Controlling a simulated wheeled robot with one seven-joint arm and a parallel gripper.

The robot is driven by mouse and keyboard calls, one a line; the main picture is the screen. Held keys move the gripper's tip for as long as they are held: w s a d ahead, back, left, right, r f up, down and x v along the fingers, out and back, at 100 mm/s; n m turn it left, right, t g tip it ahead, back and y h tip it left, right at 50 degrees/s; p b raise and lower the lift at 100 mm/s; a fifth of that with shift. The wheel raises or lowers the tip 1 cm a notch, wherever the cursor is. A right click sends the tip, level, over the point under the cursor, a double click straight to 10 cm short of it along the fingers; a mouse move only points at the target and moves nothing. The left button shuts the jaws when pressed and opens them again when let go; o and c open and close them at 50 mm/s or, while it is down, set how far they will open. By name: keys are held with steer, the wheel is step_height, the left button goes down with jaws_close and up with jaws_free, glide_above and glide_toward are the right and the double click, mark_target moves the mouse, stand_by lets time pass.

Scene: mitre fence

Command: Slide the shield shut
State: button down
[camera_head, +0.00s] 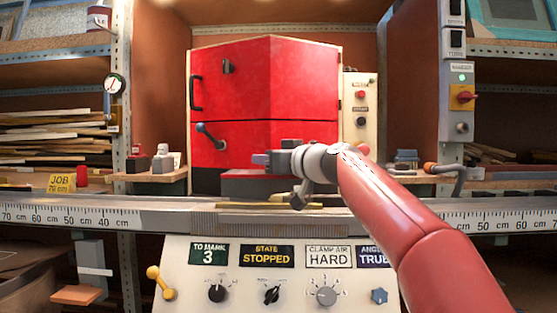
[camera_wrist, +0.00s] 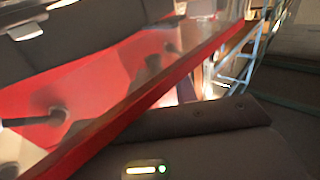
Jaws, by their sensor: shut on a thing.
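A large red hood (camera_head: 270,85) stands behind the fence, with a seam between its upper and lower panels. I cannot tell which panel is the shield, or whether it is fully shut. A black handle (camera_head: 196,93) is on its left side and a lever (camera_head: 210,136) is at its lower left. My gripper (camera_head: 268,159) is low in front of the hood, pointing left. It is shut on a small blue-grey piece (camera_head: 259,159), mostly hidden by the jaws. In the wrist view a glossy red panel (camera_wrist: 60,85) with a red edge runs diagonally above the dark gripper body.
A ruled fence rail (camera_head: 70,215) crosses the front. Below it a panel (camera_head: 200,285) carries knobs and signs; one reads STOPPED. A switch box (camera_head: 361,105) stands right of the hood. My red arm covers the right front.

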steer(key=shift+a+r, duration=0.1)
steer(key=shift+a, duration=0.05)
steer(key=c, duration=1.1)
jaws_free()
steer(key=shift+a, duration=0.15)
steer(key=shift+s, duration=0.1)
steer(key=b+v, duration=0.3)
steer(key=v, duration=0.4)
steer(key=shift+s+d+b, duration=0.2)
steer(key=shift+d+b, duration=0.15)
